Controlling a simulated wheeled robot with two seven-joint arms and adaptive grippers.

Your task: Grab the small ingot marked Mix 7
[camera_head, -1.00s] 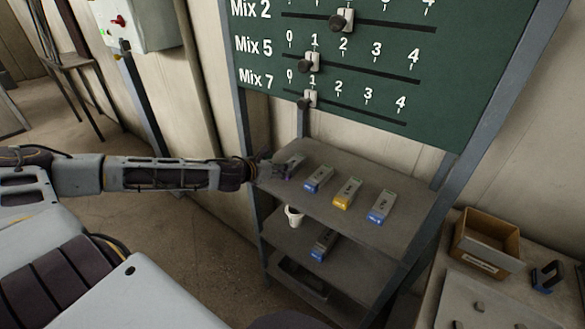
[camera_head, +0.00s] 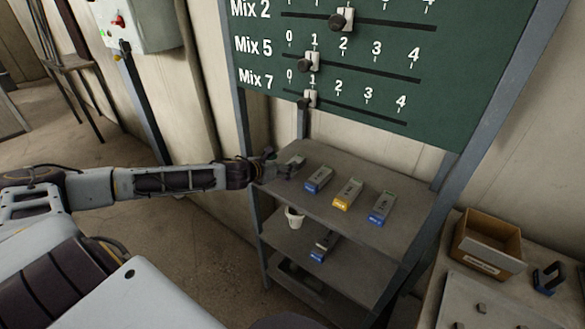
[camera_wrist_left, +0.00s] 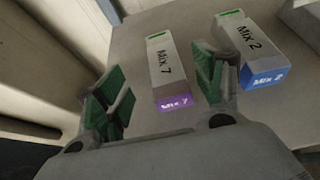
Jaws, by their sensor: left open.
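The Mix 7 ingot (camera_wrist_left: 168,72) is a small grey bar with a purple labelled end. It lies on the upper shelf (camera_head: 400,178), between and ahead of the open fingers in the left wrist view, apart from them. In the head view the ingot (camera_head: 297,160) is the leftmost in the row, partly hidden by my gripper. My left gripper (camera_head: 279,164) is open and empty at the shelf's left end; its green-padded fingers show in the wrist view (camera_wrist_left: 159,86). The blue-ended Mix 2 ingot (camera_wrist_left: 252,50) lies just right of the right finger. My right gripper is not in view.
A yellow-ended ingot (camera_head: 347,194) and another blue-ended one (camera_head: 382,208) lie farther right on the shelf. A white cup (camera_head: 294,216) and an ingot (camera_head: 322,246) are on the shelf below. The green slider board (camera_head: 420,60) rises behind. A cardboard box (camera_head: 487,243) stands at right.

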